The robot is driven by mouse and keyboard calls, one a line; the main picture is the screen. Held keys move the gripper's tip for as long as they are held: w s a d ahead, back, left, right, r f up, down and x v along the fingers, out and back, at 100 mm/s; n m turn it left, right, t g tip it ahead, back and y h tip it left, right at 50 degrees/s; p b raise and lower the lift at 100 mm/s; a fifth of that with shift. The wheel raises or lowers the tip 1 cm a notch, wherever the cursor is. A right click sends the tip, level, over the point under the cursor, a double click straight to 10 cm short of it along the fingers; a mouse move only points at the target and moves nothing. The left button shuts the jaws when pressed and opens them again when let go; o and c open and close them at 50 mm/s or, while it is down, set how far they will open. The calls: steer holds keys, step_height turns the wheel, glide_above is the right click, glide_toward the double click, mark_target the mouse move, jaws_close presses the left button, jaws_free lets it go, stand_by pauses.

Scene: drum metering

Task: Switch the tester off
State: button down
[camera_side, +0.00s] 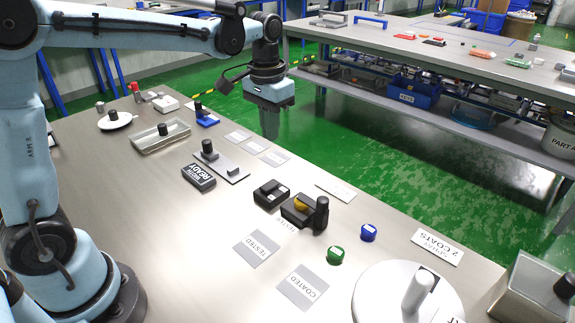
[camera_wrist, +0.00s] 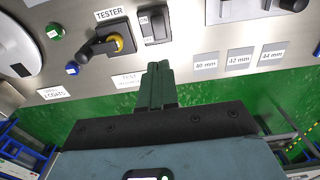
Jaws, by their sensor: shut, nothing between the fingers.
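The tester in the side view (camera_side: 300,210) is a dark box with a yellow round part and an upright black post. In the wrist view the tester (camera_wrist: 98,46) lies under a TESTER label (camera_wrist: 109,13). A dark rocker switch (camera_wrist: 153,25) marked ON and OFF sits to its right; in the side view it is the small dark box (camera_side: 271,194) beside the tester. I cannot tell which way the rocker is pressed. My gripper (camera_side: 270,124) is shut and empty, above the bench's far edge. In the wrist view its fingertips (camera_wrist: 158,68) are just below the switch, not visibly touching it.
Green (camera_side: 336,255) and blue (camera_side: 368,232) buttons and a white turntable (camera_side: 380,290) stand near the tester. TESTED (camera_side: 257,248) and COATED (camera_side: 303,287) plates lie in front. A dark READY block (camera_side: 198,177) and a tray (camera_side: 160,137) are farther left. Bare bench lies in front.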

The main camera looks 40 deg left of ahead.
mark_target(273, 183)
steer(key=shift+r, duration=0.95)
steer(key=shift+w, duration=0.1)
step_height(273, 183, down, 14)
stand_by(0.6)
